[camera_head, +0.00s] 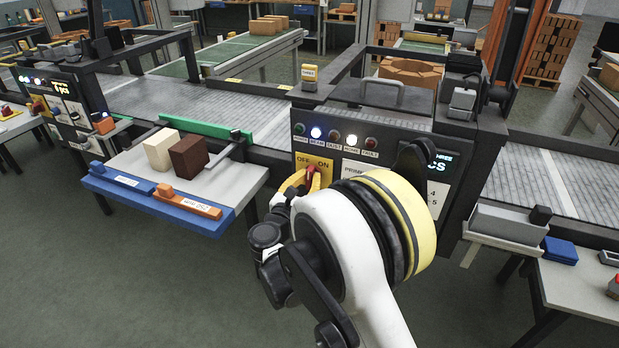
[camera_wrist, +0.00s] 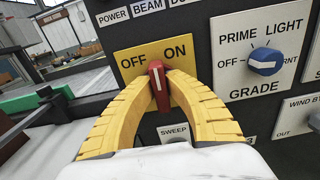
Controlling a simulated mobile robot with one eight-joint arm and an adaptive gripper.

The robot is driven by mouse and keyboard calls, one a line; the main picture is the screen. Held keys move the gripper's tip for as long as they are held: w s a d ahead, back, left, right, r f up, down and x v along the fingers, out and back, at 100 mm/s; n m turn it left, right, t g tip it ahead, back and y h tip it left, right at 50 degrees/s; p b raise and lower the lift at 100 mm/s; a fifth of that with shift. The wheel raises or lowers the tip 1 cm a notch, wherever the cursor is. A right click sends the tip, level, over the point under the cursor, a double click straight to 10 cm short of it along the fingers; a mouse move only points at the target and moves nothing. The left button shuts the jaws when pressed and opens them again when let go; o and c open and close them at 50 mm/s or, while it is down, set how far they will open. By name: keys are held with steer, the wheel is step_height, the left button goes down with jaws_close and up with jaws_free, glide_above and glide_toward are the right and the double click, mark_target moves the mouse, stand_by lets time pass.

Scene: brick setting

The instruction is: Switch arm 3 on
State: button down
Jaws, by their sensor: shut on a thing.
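The red switch handle (camera_wrist: 158,88) sits on a yellow plate (camera_wrist: 124,52) marked OFF at left and ON at right. The handle has a white line and points up, roughly midway between the two words. My gripper (camera_wrist: 160,82) has its two yellow ribbed fingers closed on either side of the handle, touching it.
A blue grade knob (camera_wrist: 265,61) is right of the switch. Among the panel lamps, the beam (camera_head: 316,132) and home (camera_head: 351,140) lamps glow. A cream block (camera_head: 161,149) and a brown block (camera_head: 188,157) stand on a side shelf (camera_head: 235,180) at left, beside a grey bar.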

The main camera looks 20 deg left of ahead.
steer(key=m, duration=0.4)
steer(key=shift+d+m, duration=0.1)
steer(key=shift+m, duration=2.1)
steer(key=c, duration=1.4)
jaws_free()
steer(key=s, duration=0.8)
steer(key=s+a, duration=0.1)
steer(key=s, duration=0.3)
